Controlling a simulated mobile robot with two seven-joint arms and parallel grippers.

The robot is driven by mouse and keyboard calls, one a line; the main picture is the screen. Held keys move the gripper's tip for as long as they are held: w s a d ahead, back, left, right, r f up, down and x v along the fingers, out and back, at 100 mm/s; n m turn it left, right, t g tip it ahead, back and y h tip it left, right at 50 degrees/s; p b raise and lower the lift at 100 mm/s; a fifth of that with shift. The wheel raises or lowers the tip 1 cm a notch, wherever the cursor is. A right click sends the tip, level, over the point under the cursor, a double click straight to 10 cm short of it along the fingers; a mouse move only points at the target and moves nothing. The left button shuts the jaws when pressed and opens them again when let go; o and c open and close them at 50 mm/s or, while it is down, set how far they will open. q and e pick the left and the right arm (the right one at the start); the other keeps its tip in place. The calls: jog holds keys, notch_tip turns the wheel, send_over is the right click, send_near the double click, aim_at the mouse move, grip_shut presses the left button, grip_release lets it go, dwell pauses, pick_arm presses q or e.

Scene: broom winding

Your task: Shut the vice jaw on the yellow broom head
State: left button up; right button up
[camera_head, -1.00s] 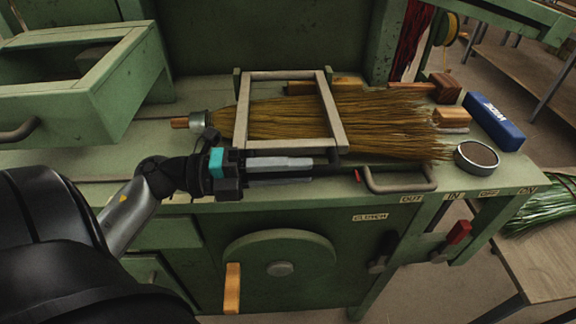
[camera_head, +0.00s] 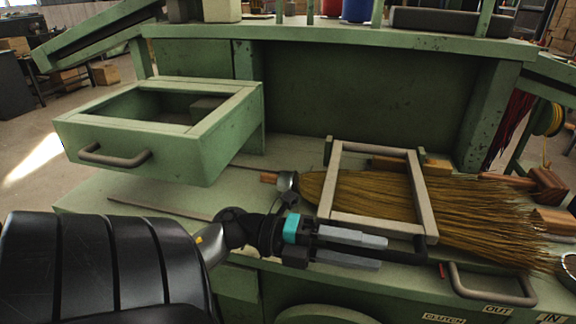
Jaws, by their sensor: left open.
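The yellow broom head (camera_head: 480,218) lies on the green bench, its bristles fanned to the right and its metal-collared wooden handle end at the left. The vice jaw, a pale rectangular frame (camera_head: 421,196), stands tilted over the broom head, with bristles showing through and past it. Its lower bar is partly hidden by my gripper. My left gripper (camera_head: 384,254) is open at the bench's front edge, just in front of the frame's lower side. Its two grey fingers point right, close to a dark bar (camera_head: 407,248) by the frame's lower right corner. I see nothing between the fingers. My right gripper is out of view.
An open green drawer box (camera_head: 160,140) juts out at the left. A grey handle (camera_head: 492,284) sticks out from the bench front at the right. Wooden blocks (camera_head: 552,220) lie at the far right.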

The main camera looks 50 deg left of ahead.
pick_arm(q)
jog(key=f+p+v, duration=0.1)
jog(key=v, duration=1.4)
